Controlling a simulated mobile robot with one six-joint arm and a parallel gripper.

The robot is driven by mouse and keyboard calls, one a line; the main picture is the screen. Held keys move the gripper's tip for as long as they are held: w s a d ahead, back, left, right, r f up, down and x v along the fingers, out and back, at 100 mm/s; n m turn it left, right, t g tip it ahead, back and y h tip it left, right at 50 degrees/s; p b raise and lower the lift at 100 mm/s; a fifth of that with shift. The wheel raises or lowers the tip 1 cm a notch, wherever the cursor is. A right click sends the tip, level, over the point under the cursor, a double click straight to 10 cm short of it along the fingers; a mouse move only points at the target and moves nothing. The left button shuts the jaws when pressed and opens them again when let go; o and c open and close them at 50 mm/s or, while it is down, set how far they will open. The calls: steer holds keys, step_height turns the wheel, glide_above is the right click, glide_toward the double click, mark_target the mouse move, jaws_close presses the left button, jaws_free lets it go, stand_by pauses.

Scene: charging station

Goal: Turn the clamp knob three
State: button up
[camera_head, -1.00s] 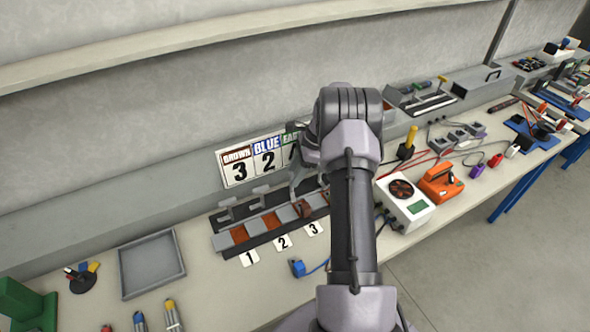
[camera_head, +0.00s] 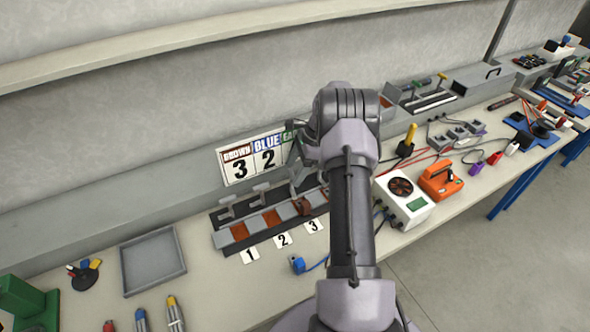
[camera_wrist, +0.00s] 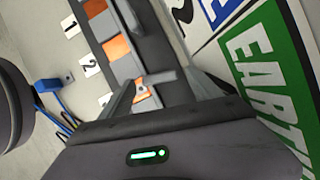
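The grey clamp strip (camera_head: 228,238) with copper-coloured pads lies on the bench in front of the wall sign. Number cards 1 (camera_head: 249,256), 2 (camera_head: 283,240) and 3 (camera_head: 314,226) lie along its front. Clamps one (camera_head: 227,208) and two (camera_head: 260,190) stand clear at the back of the strip. My gripper (camera_wrist: 160,77) is over the strip's end near card 3. Its two fingers are apart in the wrist view, with a grey bar-like part visible between their tips. Knob three cannot be clearly made out, and contact with it cannot be told.
The wall sign (camera_head: 253,159) stands close behind my gripper. A blue connector (camera_head: 297,264) with a cable lies in front of the strip. A white meter box (camera_head: 402,200) and an orange device (camera_head: 440,182) stand to the right. An empty grey tray (camera_head: 152,263) is at left.

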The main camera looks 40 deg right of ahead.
steer(key=p+v, duration=0.4)
steer(key=v, duration=1.3)
steer(key=shift+s+d+r, duration=0.1)
steer(key=shift+d, duration=0.05)
